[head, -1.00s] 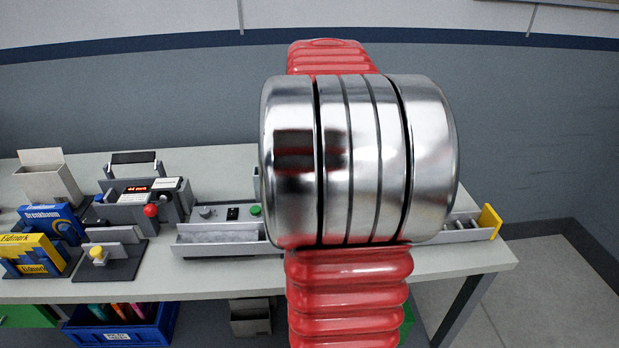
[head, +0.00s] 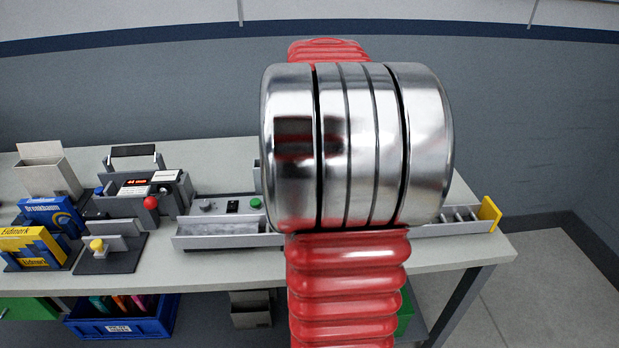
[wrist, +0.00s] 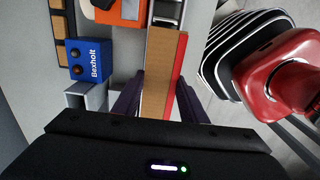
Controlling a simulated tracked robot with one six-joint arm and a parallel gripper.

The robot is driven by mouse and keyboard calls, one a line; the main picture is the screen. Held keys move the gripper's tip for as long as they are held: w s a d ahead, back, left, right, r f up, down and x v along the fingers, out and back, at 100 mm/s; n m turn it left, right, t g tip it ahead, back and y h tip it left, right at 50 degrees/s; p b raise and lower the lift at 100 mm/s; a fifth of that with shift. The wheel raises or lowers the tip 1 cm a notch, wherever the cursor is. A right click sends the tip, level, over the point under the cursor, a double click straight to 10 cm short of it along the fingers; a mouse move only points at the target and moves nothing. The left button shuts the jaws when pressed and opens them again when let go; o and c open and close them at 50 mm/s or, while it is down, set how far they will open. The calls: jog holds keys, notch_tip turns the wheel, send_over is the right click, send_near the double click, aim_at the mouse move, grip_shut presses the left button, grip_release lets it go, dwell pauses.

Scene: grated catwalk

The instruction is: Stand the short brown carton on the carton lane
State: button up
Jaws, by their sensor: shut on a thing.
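In the wrist view my gripper (wrist: 157,103) is shut on a brown carton (wrist: 157,75) with a red strip along its right side. The carton reaches forward from between the two dark fingers. A narrow grey channel (wrist: 166,13) lies just beyond the carton's far end. In the head view a long grey lane (head: 225,241) runs along the bench's front, with a yellow end piece (head: 489,213) at the right. My arm hides the lane's middle, the gripper and the carton there. I cannot tell whether the carton touches anything below.
In the wrist view a blue Bexholt box (wrist: 90,60) and several brown blocks (wrist: 58,25) are at left, and an orange device (wrist: 125,12) is at the top. In the head view, a grey device with a red knob (head: 150,203) and blue and yellow boxes (head: 30,247) stand at left.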

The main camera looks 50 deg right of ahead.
jog(key=o, duration=1.4)
jog(key=shift+f, duration=0.1)
jog(key=shift+o, duration=2.1)
jog(key=shift+r, duration=4)
